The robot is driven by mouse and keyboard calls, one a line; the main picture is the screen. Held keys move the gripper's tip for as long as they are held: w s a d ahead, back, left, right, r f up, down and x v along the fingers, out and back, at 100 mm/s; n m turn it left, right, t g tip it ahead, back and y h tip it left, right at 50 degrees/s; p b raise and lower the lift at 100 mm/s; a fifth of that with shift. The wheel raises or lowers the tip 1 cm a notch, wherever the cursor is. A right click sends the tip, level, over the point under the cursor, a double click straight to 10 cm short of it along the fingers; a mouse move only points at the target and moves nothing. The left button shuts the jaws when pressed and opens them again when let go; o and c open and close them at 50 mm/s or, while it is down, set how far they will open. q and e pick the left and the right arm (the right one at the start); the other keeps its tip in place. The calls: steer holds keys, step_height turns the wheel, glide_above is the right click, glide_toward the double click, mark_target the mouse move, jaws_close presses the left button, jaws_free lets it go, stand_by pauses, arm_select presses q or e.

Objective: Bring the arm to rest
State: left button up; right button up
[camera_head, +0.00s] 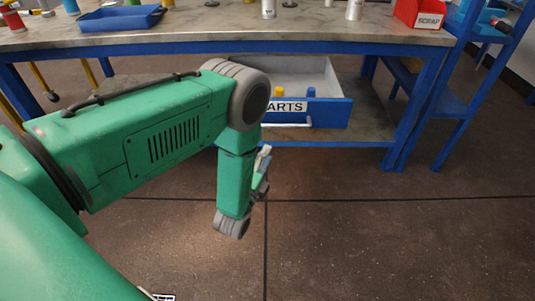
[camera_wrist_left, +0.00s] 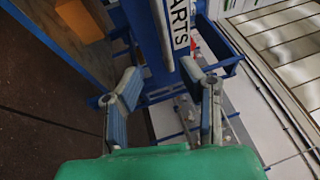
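My left arm (camera_head: 170,130) is green with grey joints. It reaches in from the left and bends down at a grey joint, with its lower part hanging in front of the bench. My left gripper (camera_head: 263,172) shows small and partly hidden behind the forearm. In the left wrist view, my left gripper (camera_wrist_left: 160,72) has its two fingers spread apart with nothing held between them. Beyond the fingers is the blue drawer front with its PARTS label (camera_wrist_left: 179,22). My right gripper is in neither view.
On the bench are a blue tray (camera_head: 120,18), a red SCRAP bin (camera_head: 423,14) and metal cylinders. A blue rack (camera_head: 455,90) stands right. The floor (camera_head: 400,240) at front right is clear.

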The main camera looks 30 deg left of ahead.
arm_select(q)
steer(key=s+d+f+n+g+h+p, duration=0.1)
steer(key=s+f+n+g+p, duration=0.15)
steer(key=s+n+g, duration=0.35)
steer(key=s+d+f+n+g+h+p, duration=0.1)
steer(key=s+d+n+g+h+p, duration=0.1)
steer(key=s+n+g+p, duration=0.5)
steer(key=s+r+n+g, duration=0.1)
steer(key=s+r+g, duration=0.1)
steer(key=s, duration=0.8)
steer(key=s+r+n+g, duration=0.2)
steer(key=s+g, duration=0.2)
steer(key=s, duration=0.5)
steer(key=shift+s+d+r+n, duration=0.2)
steer(key=shift+s+d+n, duration=0.1)
steer(key=shift+s+d, duration=0.1)
